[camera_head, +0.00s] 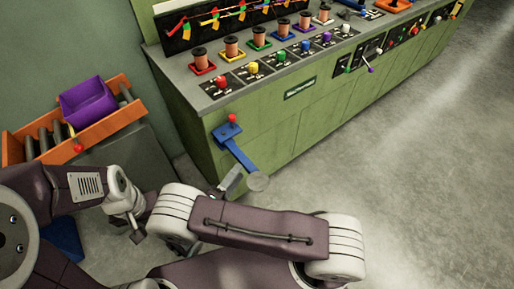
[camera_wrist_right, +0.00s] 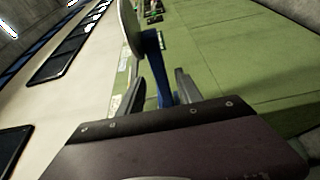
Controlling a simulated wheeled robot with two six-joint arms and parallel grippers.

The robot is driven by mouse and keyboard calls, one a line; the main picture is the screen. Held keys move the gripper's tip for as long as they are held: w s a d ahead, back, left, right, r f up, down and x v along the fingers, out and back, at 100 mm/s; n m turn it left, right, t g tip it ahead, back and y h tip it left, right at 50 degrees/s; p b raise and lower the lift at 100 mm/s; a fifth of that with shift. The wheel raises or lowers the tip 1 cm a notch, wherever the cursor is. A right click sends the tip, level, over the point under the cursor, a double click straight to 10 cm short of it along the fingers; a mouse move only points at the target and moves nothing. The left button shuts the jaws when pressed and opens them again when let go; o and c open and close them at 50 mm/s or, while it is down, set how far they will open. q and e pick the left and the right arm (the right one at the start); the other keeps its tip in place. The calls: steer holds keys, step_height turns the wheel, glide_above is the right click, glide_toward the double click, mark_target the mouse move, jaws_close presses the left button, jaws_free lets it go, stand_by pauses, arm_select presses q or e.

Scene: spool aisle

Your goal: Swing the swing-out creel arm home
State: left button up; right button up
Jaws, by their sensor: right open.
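The swing-out creel arm (camera_head: 239,151) is a blue bar that sticks out from the green bench front, angled down to the right. My right gripper (camera_head: 231,181) is beside the free end, partly hidden by my arm. In the right wrist view its open fingers (camera_wrist_right: 166,88) stand either side of the blue bar (camera_wrist_right: 155,65); I cannot tell whether they touch it. My left gripper (camera_head: 134,222) is low at left, its jaws unclear.
The green bench (camera_head: 285,125) carries several spools (camera_head: 232,46) and coloured knobs along its top. An orange crate (camera_head: 105,126) with a purple bin (camera_head: 88,102) stands at left, near my left arm. The grey floor (camera_head: 420,170) at right is clear.

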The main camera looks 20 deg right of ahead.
mark_target(248, 159)
steer(key=x, duration=0.9)
steer(key=shift+s, duration=0.1)
jaws_close()
stand_by(1.1)
